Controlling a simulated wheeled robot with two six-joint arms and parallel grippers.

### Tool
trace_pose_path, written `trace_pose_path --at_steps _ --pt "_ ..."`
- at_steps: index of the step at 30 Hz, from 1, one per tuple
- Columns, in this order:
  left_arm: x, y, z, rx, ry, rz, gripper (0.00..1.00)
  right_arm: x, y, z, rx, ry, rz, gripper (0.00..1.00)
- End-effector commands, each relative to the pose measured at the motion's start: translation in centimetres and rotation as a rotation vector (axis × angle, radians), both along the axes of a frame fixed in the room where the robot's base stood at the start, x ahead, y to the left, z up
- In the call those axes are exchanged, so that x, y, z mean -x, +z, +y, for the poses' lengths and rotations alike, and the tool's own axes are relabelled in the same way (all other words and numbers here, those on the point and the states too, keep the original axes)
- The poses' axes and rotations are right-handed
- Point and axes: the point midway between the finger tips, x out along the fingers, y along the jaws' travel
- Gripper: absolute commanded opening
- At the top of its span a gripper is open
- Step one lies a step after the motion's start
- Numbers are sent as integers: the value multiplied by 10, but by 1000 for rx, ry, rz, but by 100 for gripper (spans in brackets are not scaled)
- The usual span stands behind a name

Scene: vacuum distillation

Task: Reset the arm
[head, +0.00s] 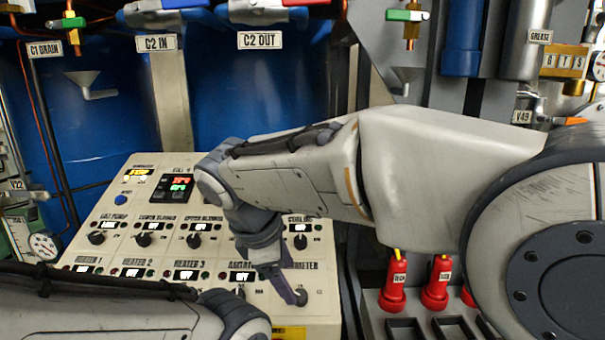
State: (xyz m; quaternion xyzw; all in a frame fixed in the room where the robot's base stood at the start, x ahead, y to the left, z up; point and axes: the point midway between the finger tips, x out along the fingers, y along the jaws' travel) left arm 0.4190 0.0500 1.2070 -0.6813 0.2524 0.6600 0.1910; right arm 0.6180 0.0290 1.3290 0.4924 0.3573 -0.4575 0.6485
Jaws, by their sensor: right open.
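My right arm reaches in from the right edge across the view, its wrist bent down over the control panel (140,180). My right gripper (290,284) is open and points down at the lower right part of the panel, close to the knobs there. Nothing shows between its fingers. I cannot tell whether a fingertip touches the panel. My left arm lies low along the bottom left edge, and its gripper is out of view. My right forearm and gripper hide parts of the panel's right side, including some labels and knobs.
The panel carries several black knobs (143,239) and a lit display (174,188). Blue tanks (255,90) with valves and a funnel (91,85) stand behind. Red bottles (437,283) stand at the lower right, beside dark open slots (405,328). A grey cylinder (525,50) stands at the upper right.

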Motion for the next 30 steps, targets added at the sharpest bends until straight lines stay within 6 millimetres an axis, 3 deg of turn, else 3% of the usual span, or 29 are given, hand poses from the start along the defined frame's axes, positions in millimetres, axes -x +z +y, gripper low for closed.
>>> trace_pose_path --at_steps 11,18,24,30 --pt "0 -21 0 -1 1 1 50 53 -54 -25 -157 -220 68 73" --pt "0 -46 0 -1 2 1 50 126 -123 -54 -333 -561 153 73" --pt "0 -60 0 -1 3 1 50 179 -169 -74 -441 -850 208 73" --pt "0 -64 0 -1 3 1 50 199 -184 -74 -476 -968 227 73"
